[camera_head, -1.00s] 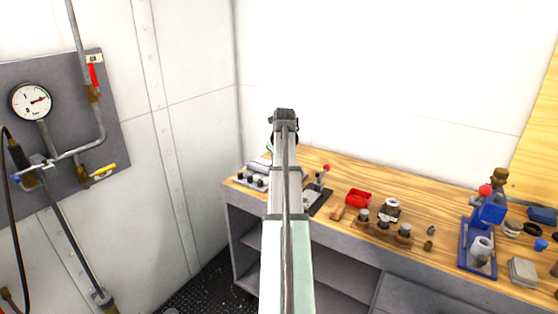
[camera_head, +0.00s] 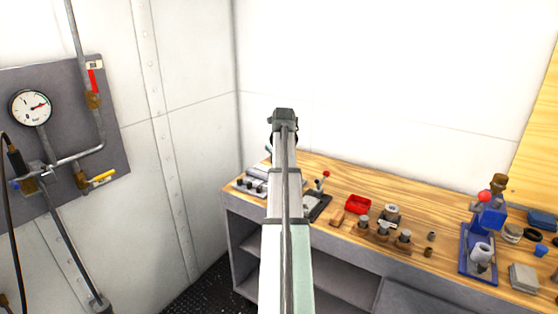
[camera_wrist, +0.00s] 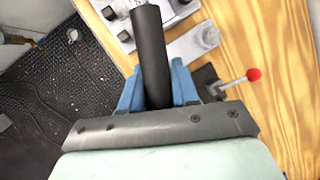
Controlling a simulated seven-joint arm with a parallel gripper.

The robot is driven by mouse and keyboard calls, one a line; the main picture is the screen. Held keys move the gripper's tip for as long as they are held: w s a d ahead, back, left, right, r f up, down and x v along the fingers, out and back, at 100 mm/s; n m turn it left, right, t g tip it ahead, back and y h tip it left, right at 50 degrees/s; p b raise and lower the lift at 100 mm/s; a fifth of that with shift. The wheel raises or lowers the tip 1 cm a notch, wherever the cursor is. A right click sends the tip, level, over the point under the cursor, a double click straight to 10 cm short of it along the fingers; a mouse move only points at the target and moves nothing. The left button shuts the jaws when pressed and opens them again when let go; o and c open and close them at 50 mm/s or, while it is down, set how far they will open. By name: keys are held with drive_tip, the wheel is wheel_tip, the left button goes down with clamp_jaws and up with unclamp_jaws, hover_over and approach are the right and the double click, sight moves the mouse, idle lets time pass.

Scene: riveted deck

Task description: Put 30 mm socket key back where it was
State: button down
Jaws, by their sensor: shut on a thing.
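My gripper (camera_wrist: 158,84) has blue fingers shut on a dark, smooth cylinder, which I take to be the 30 mm socket key (camera_wrist: 151,48). In the wrist view the key points up the picture, slightly tilted, and its lower end is hidden between the fingers. The key's far end is over the left part of the bench, near a grey block with knobs (camera_wrist: 172,12). I cannot tell its height above the bench.
The wooden bench (camera_head: 330,168) carries a red-knobbed lever (camera_wrist: 253,75), a flat grey piece (camera_wrist: 193,43), a red tray (camera_head: 358,204), a wooden rack with several metal sockets (camera_head: 383,234) and a blue press (camera_head: 482,240). A gauge panel (camera_head: 60,140) is on the left wall.

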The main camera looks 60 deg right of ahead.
drive_tip(key=w+d+r+n+t+y, duration=0.15)
drive_tip(key=w+d, duration=0.25)
drive_tip(key=d, duration=0.7)
drive_tip(key=w+d+r+n, duration=0.1)
drive_tip(key=w+d+n, duration=0.25)
drive_tip(key=d, duration=0.75)
wheel_tip(320, 180, down, 10)
drive_tip(key=shift+w+m, duration=0.3)
drive_tip(key=shift+w, duration=0.05)
drive_tip(key=shift+a+f, duration=0.1)
drive_tip(key=shift+f, duration=0.1)
drive_tip(key=c, duration=0.8)
unclamp_jaws()
drive_tip(key=shift+c, duration=0.2)
drive_tip(key=shift+r, duration=0.15)
drive_tip(key=v, duration=1.2)
drive_tip(key=shift+w, duration=0.15)
drive_tip(key=shift+r, duration=0.1)
